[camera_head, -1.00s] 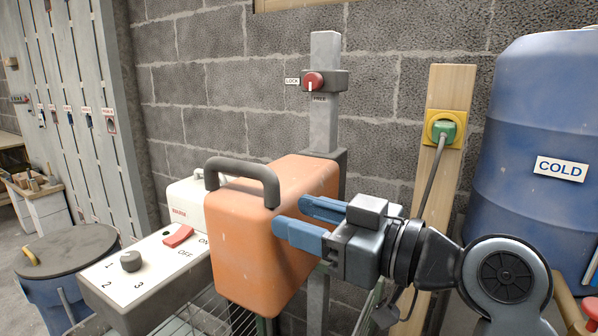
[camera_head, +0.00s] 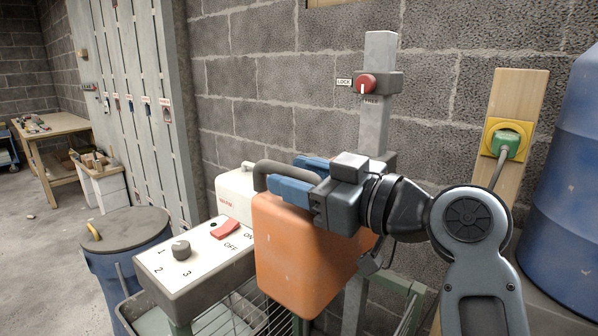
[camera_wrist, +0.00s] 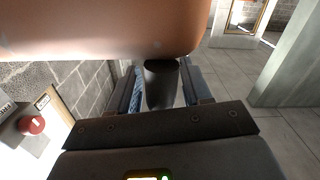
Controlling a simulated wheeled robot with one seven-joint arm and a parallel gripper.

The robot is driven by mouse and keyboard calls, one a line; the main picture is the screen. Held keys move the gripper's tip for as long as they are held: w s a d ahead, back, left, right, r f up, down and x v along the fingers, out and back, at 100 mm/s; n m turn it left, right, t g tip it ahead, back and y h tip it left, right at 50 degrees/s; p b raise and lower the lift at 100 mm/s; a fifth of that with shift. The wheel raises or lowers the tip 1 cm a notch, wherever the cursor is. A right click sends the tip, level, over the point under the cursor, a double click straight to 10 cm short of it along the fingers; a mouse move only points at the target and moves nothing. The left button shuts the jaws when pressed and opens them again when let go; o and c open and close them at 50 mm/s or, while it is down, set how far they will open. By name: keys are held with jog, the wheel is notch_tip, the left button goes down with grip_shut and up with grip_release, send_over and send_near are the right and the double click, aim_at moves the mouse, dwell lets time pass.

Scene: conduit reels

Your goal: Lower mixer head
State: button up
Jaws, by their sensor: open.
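The orange mixer head (camera_head: 310,250) is a rounded box with a thick dark grey handle (camera_head: 262,172) on top. It is mounted against a grey upright post (camera_head: 378,130). My gripper (camera_head: 284,174) is open at the handle, and its blue fingers hide part of it. In the wrist view, the handle (camera_wrist: 160,88) lies between the two spread fingers, with the orange head (camera_wrist: 100,28) close beside them. A red knob (camera_head: 365,85) on the post sits between LOCK and FREE labels; its white mark looks near vertical, towards FREE.
A white switch panel (camera_head: 205,255) with a dial and red rocker is at the left of the head. A lidded blue bin (camera_head: 115,270) stands further left. A wooden board with a green plug (camera_head: 505,143) and a blue barrel (camera_head: 570,200) are at right.

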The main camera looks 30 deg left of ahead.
grip_shut()
dwell(0.5)
jog(key=shift+w, duration=0.1)
